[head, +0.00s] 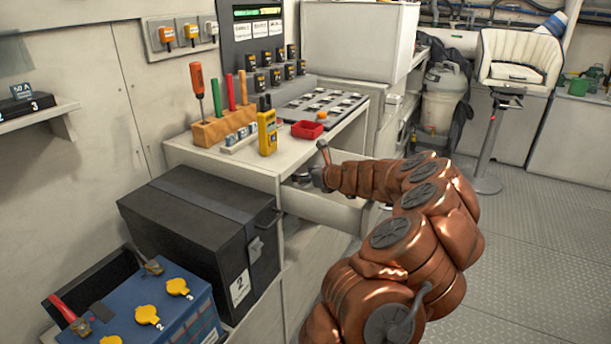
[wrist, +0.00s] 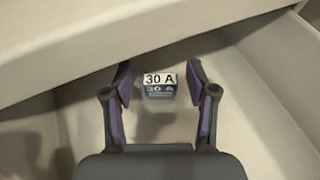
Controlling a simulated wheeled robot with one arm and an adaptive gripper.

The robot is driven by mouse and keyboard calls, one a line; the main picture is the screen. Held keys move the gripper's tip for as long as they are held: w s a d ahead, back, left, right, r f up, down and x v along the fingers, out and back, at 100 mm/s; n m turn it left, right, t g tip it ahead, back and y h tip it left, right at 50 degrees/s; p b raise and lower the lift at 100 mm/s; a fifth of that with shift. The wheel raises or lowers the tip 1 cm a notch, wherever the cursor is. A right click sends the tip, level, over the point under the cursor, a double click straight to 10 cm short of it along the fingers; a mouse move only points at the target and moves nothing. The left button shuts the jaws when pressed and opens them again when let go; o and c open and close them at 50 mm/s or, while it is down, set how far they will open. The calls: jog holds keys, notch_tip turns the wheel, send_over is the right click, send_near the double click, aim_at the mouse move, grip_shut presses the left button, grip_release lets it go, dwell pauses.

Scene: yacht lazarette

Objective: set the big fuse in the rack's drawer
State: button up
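The drawer (head: 325,208) under the bench top is pulled open, and its pale inside (wrist: 262,75) fills much of the wrist view. My gripper (wrist: 160,70) is open, its two fingers reaching into the drawer. A small block-shaped fuse labelled 30 A (wrist: 160,88) shows between the fingers. There is a clear gap on each side of it, and it seems to rest on the drawer floor. In the head view my gripper is at the drawer, its fingers mostly hidden. A block labelled 50 A (head: 22,90) is on the left wall shelf.
The bench top (head: 240,158) above the drawer overhangs part of the wrist view. A black box (head: 190,225) stands left of the drawer.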

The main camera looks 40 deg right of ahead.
jog(key=shift+r, duration=0.15)
jog(key=shift+s+r, duration=0.1)
jog(key=shift+s, duration=0.2)
jog(key=p+v, duration=0.1)
jog(key=v, duration=1)
jog(key=shift+s+r+p, duration=0.15)
jog(key=shift+p, duration=0.2)
